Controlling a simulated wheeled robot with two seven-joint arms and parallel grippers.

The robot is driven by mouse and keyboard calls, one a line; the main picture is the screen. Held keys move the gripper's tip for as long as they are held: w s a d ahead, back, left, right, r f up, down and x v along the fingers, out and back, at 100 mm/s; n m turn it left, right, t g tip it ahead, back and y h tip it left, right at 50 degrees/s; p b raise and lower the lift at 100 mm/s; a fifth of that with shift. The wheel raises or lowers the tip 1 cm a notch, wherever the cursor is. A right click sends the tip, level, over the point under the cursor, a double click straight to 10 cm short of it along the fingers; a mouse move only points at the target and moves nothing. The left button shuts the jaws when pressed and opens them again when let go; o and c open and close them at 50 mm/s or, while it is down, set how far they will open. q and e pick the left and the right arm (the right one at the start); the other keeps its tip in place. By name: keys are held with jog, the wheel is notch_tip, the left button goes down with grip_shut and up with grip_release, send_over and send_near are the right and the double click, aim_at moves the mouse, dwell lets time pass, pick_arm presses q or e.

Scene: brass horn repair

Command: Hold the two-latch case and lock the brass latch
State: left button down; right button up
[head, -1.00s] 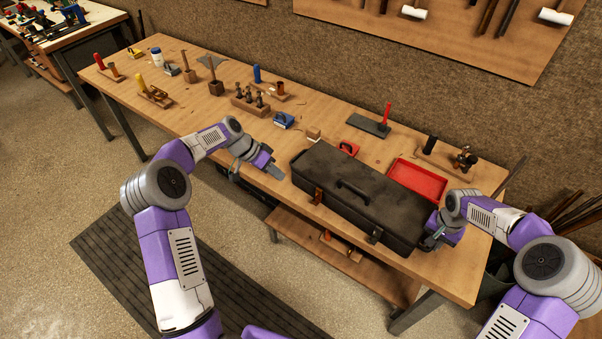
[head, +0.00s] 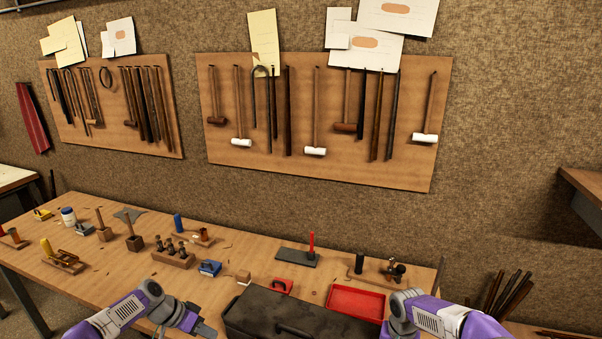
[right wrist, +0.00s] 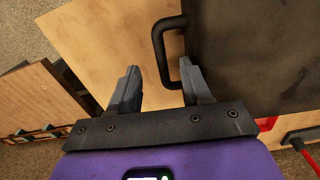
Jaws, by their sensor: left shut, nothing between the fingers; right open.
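The dark two-latch case (head: 290,312) lies shut on the bench at the bottom of the head view, with its top handle (head: 293,329) showing. Its front and latches are below the picture edge. My left gripper (head: 205,331) is shut and empty, just left of the case. My right gripper is at the case's right end, largely cut off in the head view. In the right wrist view my right gripper (right wrist: 158,76) is open. A black side handle (right wrist: 164,55) of the case appears between its fingers, close to the right one; contact is unclear.
A red tray (head: 355,301) and a small red object (head: 283,286) lie behind the case. A red-handled tool on a dark plate (head: 296,257) and a blue item (head: 209,268) stand farther back. Wooden tool blocks fill the bench's left. Pegboards with mallets hang on the wall.

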notch_tip(320, 180, up, 7)
jog(key=s+a+f+m+g+y, duration=0.1)
jog(key=s+a+f+m+y, duration=0.15)
jog(key=s+f, duration=0.55)
jog(key=s+a+f+m+y, duration=0.1)
jog(key=s+f+m, duration=0.2)
jog(key=s+f, duration=0.45)
pick_arm(q)
jog(key=s+d+f+n+g+y, duration=0.1)
jog(key=s+d+f+n, duration=0.1)
jog(key=s+d+f, duration=0.45)
jog(key=s+d+f+n, duration=0.2)
jog(key=s+d+f, duration=0.15)
jog(key=f, duration=0.65)
jog(key=s+d+f+n+y, duration=0.1)
jog(key=s+d+f+n, duration=0.1)
jog(key=s, duration=0.8)
jog(key=s+d+f+n+y, duration=0.1)
jog(key=s+d+f+n, duration=0.1)
jog(key=s, duration=0.8)
jog(key=shift+d+f+n, duration=0.3)
jog(key=shift+d+f, duration=0.6)
jog(key=shift+d, duration=0.15)
pick_arm(e)
jog(key=s+a+f+n+t, duration=0.1)
jog(key=s+a+f+n, duration=0.6)
jog(key=s+a+f, duration=0.2)
jog(key=shift+s+a+f+t+y, duration=0.35)
jog(key=shift+a+f, duration=0.25)
jog(key=shift+a, duration=0.65)
